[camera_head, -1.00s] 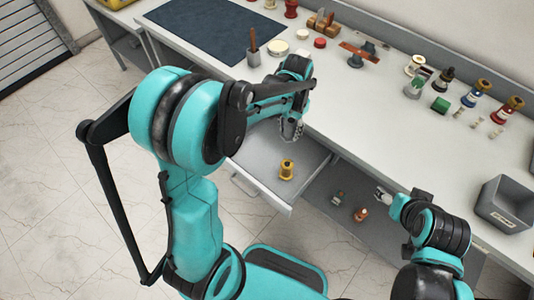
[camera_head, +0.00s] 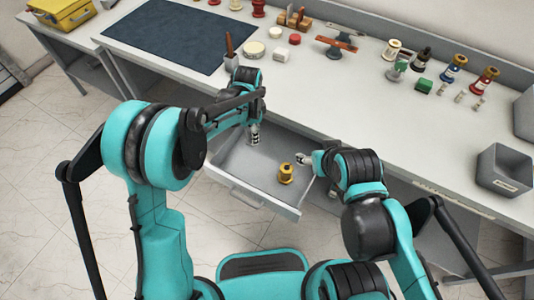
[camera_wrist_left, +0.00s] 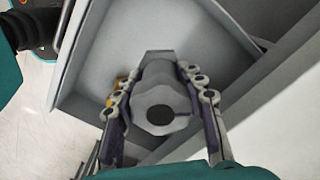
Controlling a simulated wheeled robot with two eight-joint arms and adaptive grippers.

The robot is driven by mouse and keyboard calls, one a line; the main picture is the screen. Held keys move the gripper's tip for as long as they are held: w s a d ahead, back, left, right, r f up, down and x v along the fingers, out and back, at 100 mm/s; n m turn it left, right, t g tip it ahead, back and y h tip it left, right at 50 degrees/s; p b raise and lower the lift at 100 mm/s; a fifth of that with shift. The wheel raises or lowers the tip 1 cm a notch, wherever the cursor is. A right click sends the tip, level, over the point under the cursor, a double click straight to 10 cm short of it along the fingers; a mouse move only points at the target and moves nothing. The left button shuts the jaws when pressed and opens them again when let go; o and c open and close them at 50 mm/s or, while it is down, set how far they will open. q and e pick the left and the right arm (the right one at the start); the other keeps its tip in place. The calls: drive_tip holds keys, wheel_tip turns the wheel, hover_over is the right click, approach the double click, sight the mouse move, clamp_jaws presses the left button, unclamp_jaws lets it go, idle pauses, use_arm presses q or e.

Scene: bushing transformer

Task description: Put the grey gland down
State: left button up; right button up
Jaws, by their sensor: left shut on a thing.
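The grey gland (camera_wrist_left: 160,95), with a faceted end and a dark round hole, is between the two fingers of my left gripper (camera_wrist_left: 163,108) in the left wrist view. The fingers are shut on it from both sides. In the head view my left gripper (camera_head: 254,136) is over the back left part of the open drawer (camera_head: 238,158); the gland cannot be made out there. The wrist view shows the pale drawer floor behind the gland; the gap between them is hard to judge. My right gripper (camera_head: 304,159) is at the drawer's right side, its jaws too small to read.
A yellow bushing (camera_head: 286,173) stands in the drawer, right of my left gripper. The worktop (camera_head: 330,85) above holds a dark mat (camera_head: 165,35), a brown-handled tool in a grey holder (camera_head: 230,55), several bushings at the back and a grey bin (camera_head: 503,172).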

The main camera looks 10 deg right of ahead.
use_arm(q)
drive_tip(key=s+d+f+m, duration=0.1)
drive_tip(key=d+f+m, duration=0.2)
drive_tip(key=d+m, duration=0.5)
drive_tip(key=b, duration=0.4)
hover_over(250, 161)
drive_tip(key=shift+n, duration=0.4)
wheel_tip(250, 161, down, 8)
drive_tip(key=shift+w+r, duration=0.1)
drive_tip(key=shift+r, duration=0.15)
drive_tip(key=shift+f+b, duration=0.95)
drive_tip(key=shift+f, duration=0.9)
drive_tip(key=shift+f, duration=0.25)
drive_tip(key=o, duration=1.2)
drive_tip(key=shift+o, duration=0.3)
drive_tip(key=shift+r, duration=0.1)
